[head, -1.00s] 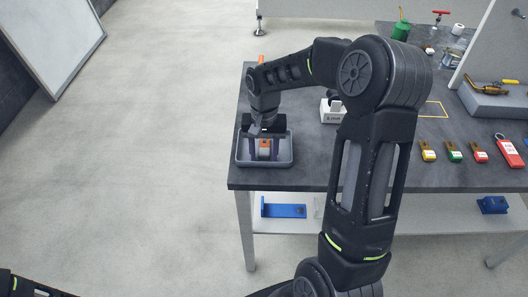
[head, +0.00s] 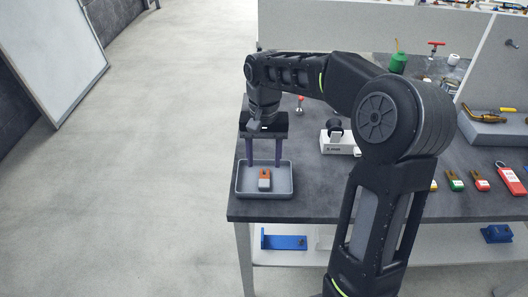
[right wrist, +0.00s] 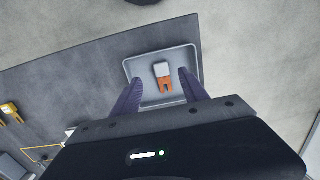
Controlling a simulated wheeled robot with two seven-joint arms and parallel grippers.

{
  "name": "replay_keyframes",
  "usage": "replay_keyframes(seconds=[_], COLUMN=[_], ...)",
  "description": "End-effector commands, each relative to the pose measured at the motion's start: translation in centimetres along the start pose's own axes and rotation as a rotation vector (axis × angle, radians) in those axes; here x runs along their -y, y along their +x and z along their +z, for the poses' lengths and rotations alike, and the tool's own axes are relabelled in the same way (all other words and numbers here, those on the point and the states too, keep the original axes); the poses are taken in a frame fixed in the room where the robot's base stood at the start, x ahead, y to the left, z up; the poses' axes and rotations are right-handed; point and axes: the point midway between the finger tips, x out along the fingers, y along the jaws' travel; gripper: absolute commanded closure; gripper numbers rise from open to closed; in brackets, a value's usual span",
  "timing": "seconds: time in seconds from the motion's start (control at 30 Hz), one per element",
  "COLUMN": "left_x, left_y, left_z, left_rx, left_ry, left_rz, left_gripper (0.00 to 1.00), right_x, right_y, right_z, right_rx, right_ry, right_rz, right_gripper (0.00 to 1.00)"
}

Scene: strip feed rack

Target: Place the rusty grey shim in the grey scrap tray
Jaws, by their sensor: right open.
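The rusty grey shim (head: 264,184), a small grey block with an orange forked end, lies in the grey scrap tray (head: 240,190) at the table's front left corner. My right gripper (head: 264,163) is above the tray, pointing down, with its two purple-grey fingers apart and nothing between them. In the right wrist view the shim (right wrist: 162,70) lies flat on the tray floor, clear of both fingers, inside the tray's rim (right wrist: 163,50). My left gripper is out of view.
A white labelled block (head: 338,146) stands right of the tray. Several coloured tagged pieces lie farther right, beside a red tag (head: 512,179). A grey block (head: 490,130) carries a brass tool. My right arm hides part of the table.

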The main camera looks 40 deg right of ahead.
Motion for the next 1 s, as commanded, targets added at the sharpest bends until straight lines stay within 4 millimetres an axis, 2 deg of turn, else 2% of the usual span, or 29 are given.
replay_keyframes(seconds=[0.1,0.23,1.0], left_x=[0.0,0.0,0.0], left_y=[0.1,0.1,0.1], left_z=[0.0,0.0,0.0], left_rx=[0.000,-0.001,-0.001], left_ry=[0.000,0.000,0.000], left_rz=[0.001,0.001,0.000], left_gripper=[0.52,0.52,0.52], right_x=[0.0,0.0,0.0], right_y=[-1.5,-2.2,-2.2], right_z=[-0.1,0.0,0.0], right_rx=[-0.002,0.000,0.001], right_ry=[0.001,0.001,0.000], right_rz=[-0.001,-0.001,0.000], right_gripper=[0.48,0.48,0.48])
